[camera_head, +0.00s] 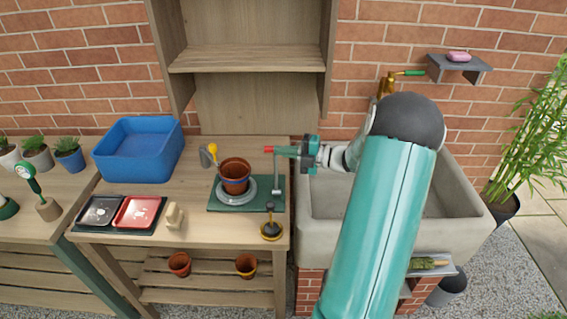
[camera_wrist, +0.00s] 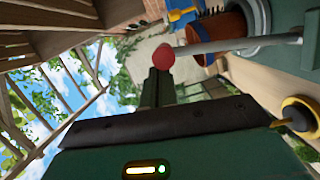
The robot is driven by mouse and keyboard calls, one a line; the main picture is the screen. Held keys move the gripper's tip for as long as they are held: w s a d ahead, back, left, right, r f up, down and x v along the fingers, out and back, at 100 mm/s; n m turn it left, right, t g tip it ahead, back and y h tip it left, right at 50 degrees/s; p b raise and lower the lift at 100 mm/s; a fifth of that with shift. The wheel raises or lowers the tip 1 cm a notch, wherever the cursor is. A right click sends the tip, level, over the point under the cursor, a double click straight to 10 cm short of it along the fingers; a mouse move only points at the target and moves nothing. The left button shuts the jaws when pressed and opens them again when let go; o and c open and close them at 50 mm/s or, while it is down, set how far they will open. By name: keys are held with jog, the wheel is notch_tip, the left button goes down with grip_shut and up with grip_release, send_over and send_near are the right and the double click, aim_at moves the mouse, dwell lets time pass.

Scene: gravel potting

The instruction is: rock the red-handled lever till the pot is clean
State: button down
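The brown pot (camera_head: 235,178) stands on a round grey plate (camera_head: 228,198) on a green base on the workbench. The red lever handle (camera_head: 268,149) is a round knob (camera_wrist: 163,56) on a grey rod (camera_wrist: 235,44) at the base's right side. My gripper (camera_head: 283,150) reaches in from the right, with its fingertips (camera_wrist: 160,75) right at the knob. The fingers look closed together, with the knob at their tips. I cannot tell whether they touch it. Dirt inside the pot is too small to judge.
A blue tub (camera_head: 140,150), a black tray (camera_head: 100,211) and a red tray (camera_head: 137,213) stand left on the bench. A stone sink (camera_head: 450,195) is at the right.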

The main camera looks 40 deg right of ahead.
jog(key=w+d+f, duration=0.2)
jog(key=w+d, duration=0.3)
jog(key=w, duration=0.1)
jog(key=shift+d+f, duration=0.2)
jog(key=shift+d, duration=0.05)
jog(key=shift+w, duration=0.1)
dwell(0.4)
